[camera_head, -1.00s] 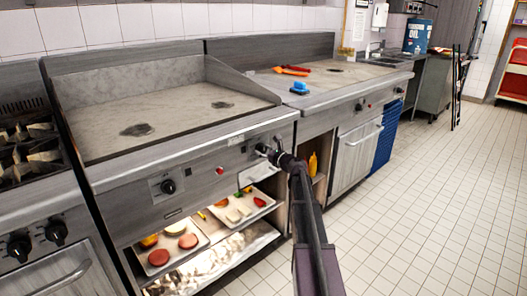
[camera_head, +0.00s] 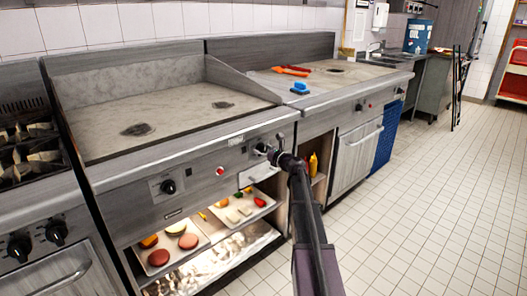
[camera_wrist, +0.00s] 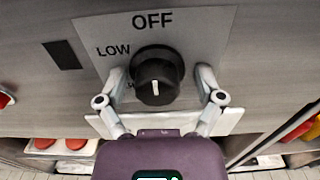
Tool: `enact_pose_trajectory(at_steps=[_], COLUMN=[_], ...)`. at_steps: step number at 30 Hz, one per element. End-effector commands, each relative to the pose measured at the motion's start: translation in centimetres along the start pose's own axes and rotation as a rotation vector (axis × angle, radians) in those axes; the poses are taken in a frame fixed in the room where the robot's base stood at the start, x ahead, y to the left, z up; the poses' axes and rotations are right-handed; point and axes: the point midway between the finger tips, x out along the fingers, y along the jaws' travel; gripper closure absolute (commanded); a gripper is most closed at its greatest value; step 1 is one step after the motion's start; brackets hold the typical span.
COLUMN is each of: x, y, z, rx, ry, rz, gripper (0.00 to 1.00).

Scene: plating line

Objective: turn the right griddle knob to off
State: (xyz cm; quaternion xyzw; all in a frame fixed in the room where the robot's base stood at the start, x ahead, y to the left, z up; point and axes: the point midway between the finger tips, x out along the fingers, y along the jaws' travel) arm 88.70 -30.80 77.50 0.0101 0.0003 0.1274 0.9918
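The right griddle knob (camera_wrist: 157,78) is black and round on a grey panel plate. It is marked OFF at the top and LOW at upper left in the wrist view; another mark at lower left is mostly hidden. Its white pointer line faces down, away from OFF. My gripper (camera_wrist: 160,82) has one finger on each side of the knob, with small gaps between fingertips and knob, so it looks open. In the head view my gripper (camera_head: 270,153) is at the right end of the griddle (camera_head: 170,118) front and hides most of the knob.
The left griddle knob (camera_head: 168,187) and a red indicator light (camera_head: 220,171) sit on the same front panel. Food trays (camera_head: 190,246) lie on the shelf below. A second counter (camera_head: 325,78) adjoins at right. The tiled floor (camera_head: 430,190) is clear.

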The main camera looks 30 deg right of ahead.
Motion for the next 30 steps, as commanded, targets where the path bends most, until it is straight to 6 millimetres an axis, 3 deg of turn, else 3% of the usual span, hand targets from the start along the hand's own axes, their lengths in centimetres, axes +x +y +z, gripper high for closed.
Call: enact_pose_trajectory(at_steps=[16,30], x=[-1.8,-8.7], y=[0.2,0.2], z=[-0.1,-0.1], rx=[-0.004,-0.003], ry=[0.002,0.001], rz=[0.000,-0.001], gripper=[0.12,0.12])
